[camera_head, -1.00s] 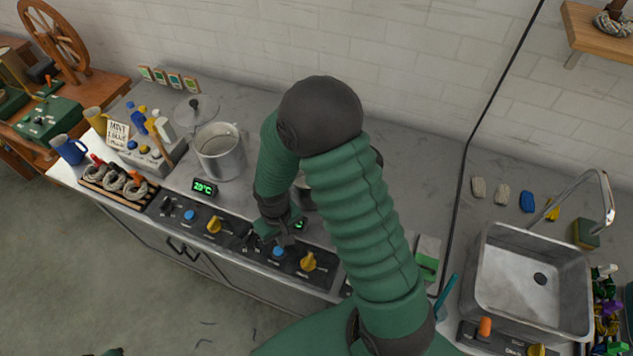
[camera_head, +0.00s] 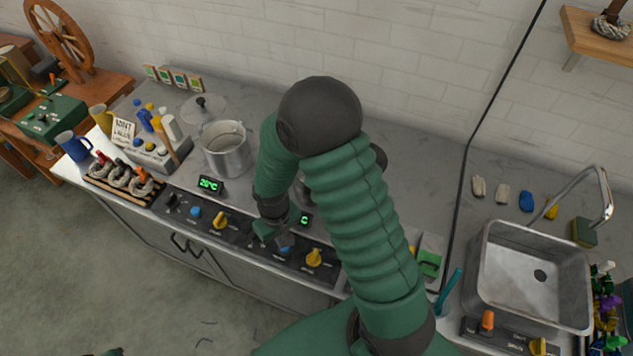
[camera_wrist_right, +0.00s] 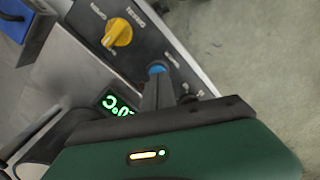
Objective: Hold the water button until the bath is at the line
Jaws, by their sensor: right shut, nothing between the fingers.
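My right gripper (camera_head: 284,241) is shut and empty, reaching down to the right-hand control panel. In the right wrist view its closed fingers (camera_wrist_right: 157,85) are at the blue button (camera_wrist_right: 157,69), their tips overlapping its edge; whether it is pressed in I cannot tell. The blue button (camera_head: 287,249) is partly covered in the head view. The right-hand pot (camera_head: 304,191) is mostly hidden behind my right arm, so its water level and line do not show. My left gripper's jaws do not show.
A yellow knob (camera_head: 314,258) and a green display (camera_head: 305,219) are beside the button. To the left are another pot (camera_head: 226,150), its 20°C display (camera_head: 210,185) and its panel (camera_head: 197,213). A sink (camera_head: 530,275) is on the right.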

